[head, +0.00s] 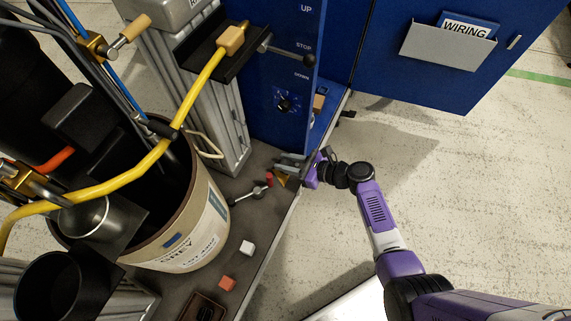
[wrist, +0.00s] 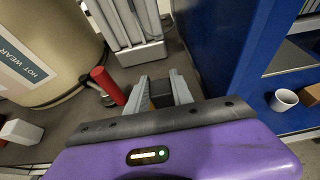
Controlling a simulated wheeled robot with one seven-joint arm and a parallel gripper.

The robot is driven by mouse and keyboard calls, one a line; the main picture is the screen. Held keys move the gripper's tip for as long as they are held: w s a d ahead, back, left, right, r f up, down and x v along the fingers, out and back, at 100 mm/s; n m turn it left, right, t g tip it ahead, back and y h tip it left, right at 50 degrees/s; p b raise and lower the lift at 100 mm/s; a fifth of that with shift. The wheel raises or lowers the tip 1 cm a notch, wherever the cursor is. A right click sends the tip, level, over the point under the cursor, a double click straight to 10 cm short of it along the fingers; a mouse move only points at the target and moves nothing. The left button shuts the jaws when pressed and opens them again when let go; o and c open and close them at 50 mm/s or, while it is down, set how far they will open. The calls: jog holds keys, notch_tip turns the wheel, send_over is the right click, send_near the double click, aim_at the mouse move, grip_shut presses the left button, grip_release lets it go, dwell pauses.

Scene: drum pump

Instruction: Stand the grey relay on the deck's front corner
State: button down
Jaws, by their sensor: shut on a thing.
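My gripper (head: 290,168) is over the deck (head: 262,215) near its right edge, beside the blue cabinet. In the wrist view my gripper (wrist: 160,88) is shut on a small dark grey-brown block, taken as the grey relay (wrist: 160,93). Only a small face of it shows between the fingers. In the head view the relay is too small and covered to make out. The deck surface (wrist: 80,125) lies beneath and to the left of the fingers in the wrist view. I cannot tell whether the relay touches it.
A red-handled lever (head: 268,179) stands close left of my gripper; its red grip (wrist: 108,86) is near the fingers. A drum (head: 200,225), a white block (head: 247,247) and an orange block (head: 227,282) are on the deck. The cabinet (head: 280,100) bounds the far side.

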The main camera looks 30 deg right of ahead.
jog(key=shift+f, duration=0.3)
jog(key=c, duration=1.1)
grip_release()
jog(key=shift+r, duration=0.15)
